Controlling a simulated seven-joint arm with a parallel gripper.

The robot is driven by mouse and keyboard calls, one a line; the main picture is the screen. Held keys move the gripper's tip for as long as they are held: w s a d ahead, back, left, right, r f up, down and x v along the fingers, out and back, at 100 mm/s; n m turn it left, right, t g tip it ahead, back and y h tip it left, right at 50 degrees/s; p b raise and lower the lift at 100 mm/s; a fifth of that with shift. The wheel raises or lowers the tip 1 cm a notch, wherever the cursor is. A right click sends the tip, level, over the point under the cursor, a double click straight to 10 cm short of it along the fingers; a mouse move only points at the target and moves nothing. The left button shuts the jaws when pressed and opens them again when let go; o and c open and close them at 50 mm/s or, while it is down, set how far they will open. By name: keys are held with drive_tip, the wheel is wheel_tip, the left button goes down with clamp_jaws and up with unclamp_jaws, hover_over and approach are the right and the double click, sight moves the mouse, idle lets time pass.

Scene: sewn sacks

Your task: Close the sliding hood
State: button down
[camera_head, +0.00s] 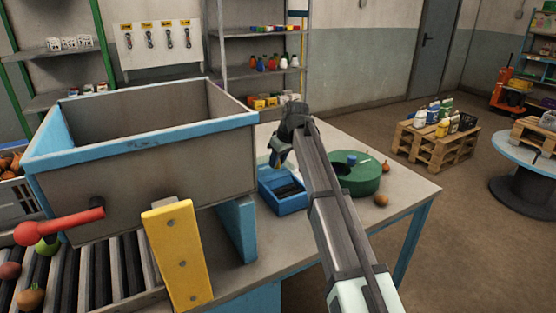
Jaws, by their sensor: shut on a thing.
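I cannot tell for sure which part is the sliding hood. A large grey hopper with a blue rim (150,150) stands at the left, open at the top. A blue box with a dark inside (282,205) sits on the table to its right. My gripper (277,160) is above the far end of this box, pointing down. Its fingers are small and partly hidden by my own wrist. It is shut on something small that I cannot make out. I cannot tell whether that thing belongs to the blue box.
A green round container with a blue knob (355,177) stands right of my arm, beside onions (380,200). A red-handled lever (62,222) and a yellow plate (178,258) are at the hopper's front. Rollers (95,275) run below. The table's right front (330,240) has free room.

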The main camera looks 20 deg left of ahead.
drive_tip(key=s+d, duration=0.7)
drive_tip(key=shift+s+d, duration=0.25)
drive_tip(key=c, duration=0.8)
unclamp_jaws()
drive_tip(key=shift+c, duration=0.2)
drive_tip(key=v, duration=1.4)
drive_tip(key=shift+a, duration=0.15)
